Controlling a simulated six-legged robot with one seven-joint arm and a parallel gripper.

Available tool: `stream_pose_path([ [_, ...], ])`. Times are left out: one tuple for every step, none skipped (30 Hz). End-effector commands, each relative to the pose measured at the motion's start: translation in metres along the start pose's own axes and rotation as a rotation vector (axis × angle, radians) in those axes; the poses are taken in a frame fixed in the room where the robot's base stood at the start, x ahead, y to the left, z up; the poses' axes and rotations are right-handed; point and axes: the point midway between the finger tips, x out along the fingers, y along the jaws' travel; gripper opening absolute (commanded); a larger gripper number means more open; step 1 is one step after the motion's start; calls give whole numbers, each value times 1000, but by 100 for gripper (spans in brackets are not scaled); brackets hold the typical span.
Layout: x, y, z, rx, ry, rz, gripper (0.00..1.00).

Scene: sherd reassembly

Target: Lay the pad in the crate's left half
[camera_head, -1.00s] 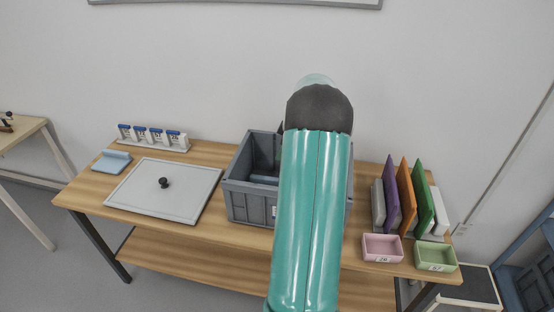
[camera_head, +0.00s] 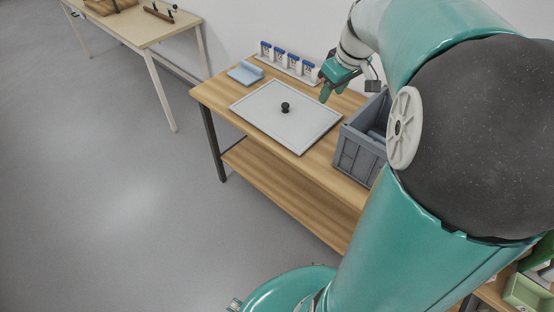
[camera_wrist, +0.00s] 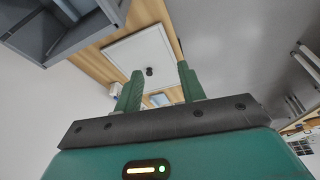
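The light blue folded pad (camera_head: 245,73) lies at the far left end of the wooden table. It also shows beyond and between my fingers in the wrist view (camera_wrist: 160,100). The grey crate (camera_head: 356,158) stands on the table right of the lid, partly hidden by my arm. A blue piece (camera_head: 377,134) shows inside it; how the crate is divided is hard to see. My gripper (camera_head: 324,92) is above the table between the crate and the pad, over the far right edge of the lid. In the wrist view its fingers (camera_wrist: 160,82) are apart and empty.
A flat pale lid (camera_head: 262,112) with a black knob lies between pad and crate. A rack of blue-capped vials (camera_head: 290,66) stands along the back edge, close to the pad and my gripper. A green tray (camera_head: 528,292) shows at the lower right. A second table (camera_head: 140,24) stands far left.

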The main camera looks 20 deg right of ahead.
Motion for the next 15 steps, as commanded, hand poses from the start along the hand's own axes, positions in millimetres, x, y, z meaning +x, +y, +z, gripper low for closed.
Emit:
stream_pose_path([
  [-11,-30,-2,3,9,13,40],
  [-15,-45,-2,13,13,19,40],
  [-21,-65,0,26,19,28,40],
  [-25,-79,2,35,26,34,40],
  [-28,-93,5,46,32,40,40],
  [-32,-111,9,59,41,46,40],
  [-36,-124,13,71,49,50,40],
  [-38,-137,18,80,58,54,40],
  [-41,-153,24,95,71,58,40],
  [-43,-165,30,105,81,61,40],
  [-45,-176,35,116,92,63,40],
  [-47,-190,44,131,107,64,40],
  [-48,-200,50,142,117,64,40],
  [-48,-208,56,152,127,64,40],
  [-48,-218,64,167,141,62,40],
])
